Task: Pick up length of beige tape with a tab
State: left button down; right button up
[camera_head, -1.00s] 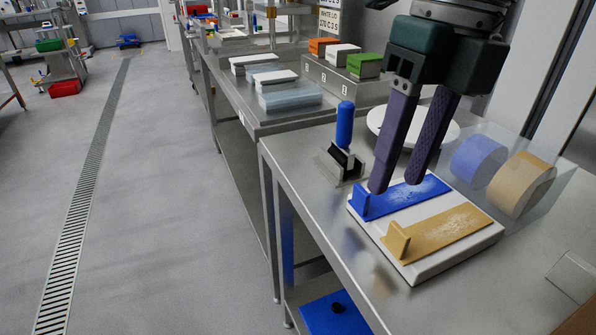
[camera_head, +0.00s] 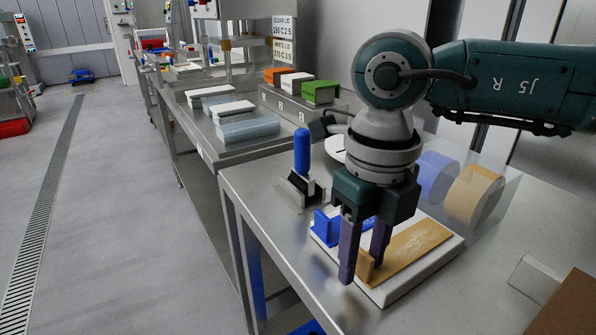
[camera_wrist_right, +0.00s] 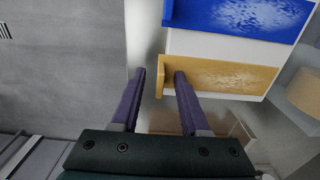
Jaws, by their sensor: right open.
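The length of beige tape (camera_head: 412,248) lies flat on the white board (camera_head: 440,268), with an upright tab (camera_head: 366,268) at its near left end. The beige tape also shows in the right wrist view (camera_wrist_right: 225,76). A blue tape (camera_head: 328,228) with a tab lies beside it, partly hidden behind my gripper. My right gripper (camera_head: 362,273) is open and points down, its purple fingers either side of the beige tab in the head view. My left gripper is not in view.
A clear dispenser holds a blue roll (camera_head: 434,176) and a beige roll (camera_head: 474,194) behind the board. A blue-handled scraper (camera_head: 302,155) stands left of the board. A brown box (camera_head: 565,305) is at the lower right. The table's left front is clear.

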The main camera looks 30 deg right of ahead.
grip_shut()
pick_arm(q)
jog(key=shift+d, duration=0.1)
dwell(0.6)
pick_arm(e)
jog(key=shift+r, duration=0.15)
